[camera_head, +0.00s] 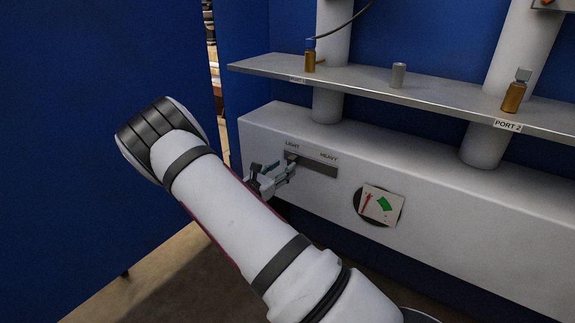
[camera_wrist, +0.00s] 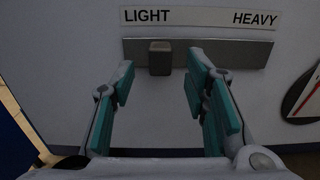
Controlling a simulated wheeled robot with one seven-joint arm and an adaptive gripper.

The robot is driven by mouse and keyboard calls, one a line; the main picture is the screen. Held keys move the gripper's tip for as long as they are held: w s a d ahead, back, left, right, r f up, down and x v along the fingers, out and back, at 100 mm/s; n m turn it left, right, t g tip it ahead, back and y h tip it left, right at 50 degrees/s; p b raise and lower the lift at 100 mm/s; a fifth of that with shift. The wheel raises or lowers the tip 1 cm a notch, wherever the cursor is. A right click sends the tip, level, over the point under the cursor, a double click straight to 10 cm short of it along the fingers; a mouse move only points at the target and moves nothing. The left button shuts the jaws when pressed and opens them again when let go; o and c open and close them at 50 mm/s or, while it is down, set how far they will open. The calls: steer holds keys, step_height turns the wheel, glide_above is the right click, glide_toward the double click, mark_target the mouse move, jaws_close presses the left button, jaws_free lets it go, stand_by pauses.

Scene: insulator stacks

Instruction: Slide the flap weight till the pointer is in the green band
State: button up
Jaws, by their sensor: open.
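The flap weight is a small dark block (camera_wrist: 160,58) on a grey slide track (camera_wrist: 236,54), near the LIGHT end at the left; the track also shows in the head view (camera_head: 322,169). My gripper (camera_wrist: 160,76) is open, with its teal-padded fingers on either side of the block and apart from it. The gripper also shows in the head view (camera_head: 291,163), at the left part of the track. The gauge (camera_head: 380,205) has a red pointer (camera_head: 366,204) left of the green band (camera_head: 384,203). The gauge is only partly in the wrist view, at the right edge.
A metal shelf (camera_head: 440,103) runs above the white housing (camera_head: 450,200). It carries two brass-coloured fittings (camera_head: 310,60) (camera_head: 514,96) and a small grey cylinder (camera_head: 398,75). A blue wall (camera_head: 70,150) stands at the left.

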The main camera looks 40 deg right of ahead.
steer(key=v, duration=0.8)
steer(key=shift+r, duration=0.1)
